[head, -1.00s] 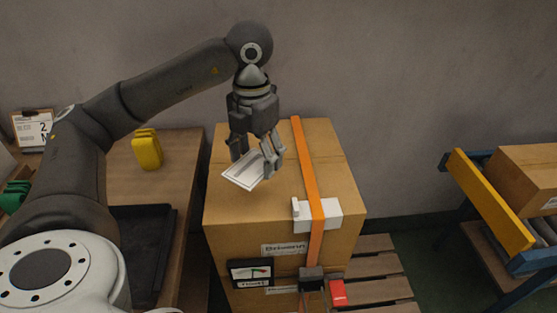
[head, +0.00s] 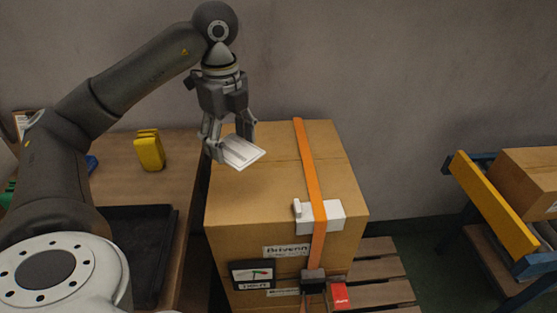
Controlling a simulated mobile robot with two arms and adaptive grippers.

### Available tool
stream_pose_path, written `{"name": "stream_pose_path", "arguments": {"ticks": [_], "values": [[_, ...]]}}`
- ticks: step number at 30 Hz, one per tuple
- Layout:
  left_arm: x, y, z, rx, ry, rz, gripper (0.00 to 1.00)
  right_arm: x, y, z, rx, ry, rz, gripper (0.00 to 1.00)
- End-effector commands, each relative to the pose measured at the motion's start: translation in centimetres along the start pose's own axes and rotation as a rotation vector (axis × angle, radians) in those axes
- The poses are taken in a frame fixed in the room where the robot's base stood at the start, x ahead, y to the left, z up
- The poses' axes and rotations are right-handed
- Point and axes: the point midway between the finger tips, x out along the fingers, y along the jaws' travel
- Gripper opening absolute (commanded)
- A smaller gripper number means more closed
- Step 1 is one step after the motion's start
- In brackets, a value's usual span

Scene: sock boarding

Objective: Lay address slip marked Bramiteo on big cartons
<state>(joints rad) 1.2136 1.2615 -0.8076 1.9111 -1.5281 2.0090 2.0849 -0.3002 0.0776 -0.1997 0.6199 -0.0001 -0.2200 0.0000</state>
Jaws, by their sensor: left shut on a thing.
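My left gripper (head: 230,150) is shut on a white address slip (head: 242,152). It holds the slip above the back left part of the big carton's top; the print on the slip is too small to read. The big carton (head: 260,200) is brown and stands on a wooden pallet, and a label on its front (head: 287,251) seems to read "Drivenn". A second label sits lower on the front, partly hidden. My right gripper does not show.
An orange strap (head: 310,170) runs over the carton through a white corner piece (head: 328,215) to a buckle. A gauge (head: 252,274) and a red block (head: 340,294) are at the front. A table with a yellow object (head: 149,151) and black tray (head: 140,240) stands left; a roller conveyor with another carton (head: 535,170) is right.

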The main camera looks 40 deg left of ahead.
Motion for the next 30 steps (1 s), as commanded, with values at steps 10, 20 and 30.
{"name": "stream_pose_path", "arguments": {"ticks": [10,20,30], "values": [[2.6,-4.4,3.6,-0.023,0.004,0.001,0.56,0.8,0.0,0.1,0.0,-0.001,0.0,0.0],[7.0,-8.9,7.6,-0.022,0.002,0.004,0.56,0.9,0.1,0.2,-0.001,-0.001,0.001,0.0],[9.7,-10.6,8.9,-0.018,0.001,0.001,0.56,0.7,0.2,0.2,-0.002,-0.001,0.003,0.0]]}}
